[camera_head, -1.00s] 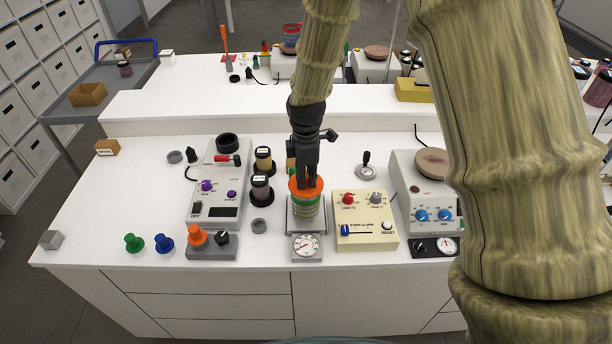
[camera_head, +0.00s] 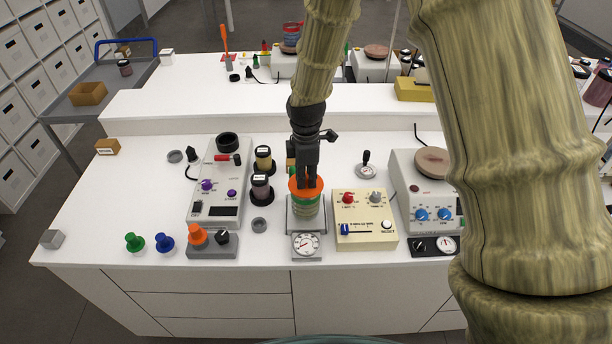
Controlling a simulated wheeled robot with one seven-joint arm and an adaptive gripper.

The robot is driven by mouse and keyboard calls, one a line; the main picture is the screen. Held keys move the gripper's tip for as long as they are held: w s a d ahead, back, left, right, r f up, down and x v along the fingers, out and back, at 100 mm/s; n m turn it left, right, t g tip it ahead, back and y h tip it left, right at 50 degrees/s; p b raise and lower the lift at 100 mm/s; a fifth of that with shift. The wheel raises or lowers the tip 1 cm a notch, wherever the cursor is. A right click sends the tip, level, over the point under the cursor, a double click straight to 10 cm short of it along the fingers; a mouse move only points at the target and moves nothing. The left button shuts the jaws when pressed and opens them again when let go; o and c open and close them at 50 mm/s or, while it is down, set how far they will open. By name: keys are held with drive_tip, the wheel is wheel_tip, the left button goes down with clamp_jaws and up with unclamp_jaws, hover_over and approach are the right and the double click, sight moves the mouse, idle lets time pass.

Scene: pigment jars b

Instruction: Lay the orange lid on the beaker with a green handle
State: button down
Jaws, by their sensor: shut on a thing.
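The orange lid (camera_head: 297,191) is at the top of a pale green-tinted beaker (camera_head: 306,206), at the middle of the bench. My gripper (camera_head: 306,184) points straight down over the lid and is shut on it. From this angle the lid looks level and seems to touch the beaker's rim, but I cannot tell whether it rests fully on it. The beaker stands upright on a grey scale with a round dial (camera_head: 306,245). A green handle does not show clearly; the gripper and lid hide part of the beaker.
A cream control box (camera_head: 364,235) stands close on the right, a white device (camera_head: 217,170) on the left. Two dark-based jars (camera_head: 262,190) stand just left of the beaker. Green (camera_head: 134,242), blue (camera_head: 165,242) and orange (camera_head: 197,234) knobbed pieces stand at the front left.

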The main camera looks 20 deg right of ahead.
sight(306, 177)
drive_tip(key=shift+f+b, duration=0.3)
drive_tip(key=shift+f, duration=0.4)
drive_tip(key=c, duration=1.3)
unclamp_jaws()
drive_tip(key=shift+o, duration=0.2)
drive_tip(key=shift+r, duration=0.1)
drive_tip(key=shift+r+p, duration=1.45)
drive_tip(key=shift+r, duration=1.5)
